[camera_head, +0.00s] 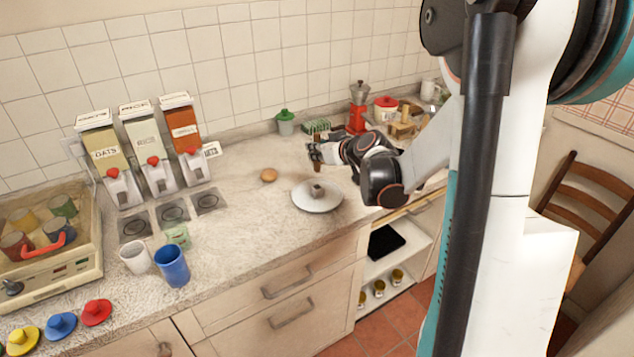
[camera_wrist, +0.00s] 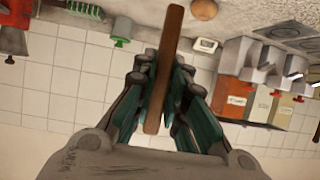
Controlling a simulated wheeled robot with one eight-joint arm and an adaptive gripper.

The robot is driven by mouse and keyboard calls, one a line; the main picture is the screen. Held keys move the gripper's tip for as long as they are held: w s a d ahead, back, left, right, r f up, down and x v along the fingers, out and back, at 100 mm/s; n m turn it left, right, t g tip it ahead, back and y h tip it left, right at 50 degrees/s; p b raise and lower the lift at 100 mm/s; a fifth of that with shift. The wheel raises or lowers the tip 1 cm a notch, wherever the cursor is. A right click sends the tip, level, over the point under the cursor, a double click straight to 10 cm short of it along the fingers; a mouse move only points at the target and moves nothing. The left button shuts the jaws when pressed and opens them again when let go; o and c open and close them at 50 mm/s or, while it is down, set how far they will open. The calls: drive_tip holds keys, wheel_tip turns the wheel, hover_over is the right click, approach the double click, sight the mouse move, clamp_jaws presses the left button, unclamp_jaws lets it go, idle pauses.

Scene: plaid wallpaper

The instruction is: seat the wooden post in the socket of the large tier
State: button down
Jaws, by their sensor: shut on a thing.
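My gripper (camera_head: 316,151) is shut on the wooden post, a slim brown stick (camera_wrist: 162,65), which stands close to upright above the counter in the head view. In the wrist view the post runs between the two fingers (camera_wrist: 160,95), and its ends stick out on both sides of them. The large tier (camera_head: 327,205) is a round white plate lying on the counter, below my gripper and apart from the post. A small brownish block-like piece (camera_head: 317,191) stands at its middle; the socket opening is too small to make out.
A brown egg-like thing (camera_head: 269,175) lies left of the plate. Dispensers (camera_head: 153,150) and cups (camera_head: 172,265) stand left. The counter in front of the plate is clear.

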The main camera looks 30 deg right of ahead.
drive_tip(key=shift+f+b, duration=1.35)
drive_tip(key=shift+f, duration=3)
drive_tip(key=shift+f, duration=0.2)
drive_tip(key=c, duration=1.6)
unclamp_jaws()
drive_tip(key=shift+r, duration=0.1)
drive_tip(key=shift+s+r, duration=0.25)
drive_tip(key=shift+r, duration=0.05)
drive_tip(key=a+p+v, duration=0.1)
drive_tip(key=p+v, duration=0.2)
drive_tip(key=v, duration=0.8)
drive_tip(key=shift+s+d, duration=0.2)
drive_tip(key=shift+d, duration=0.3)
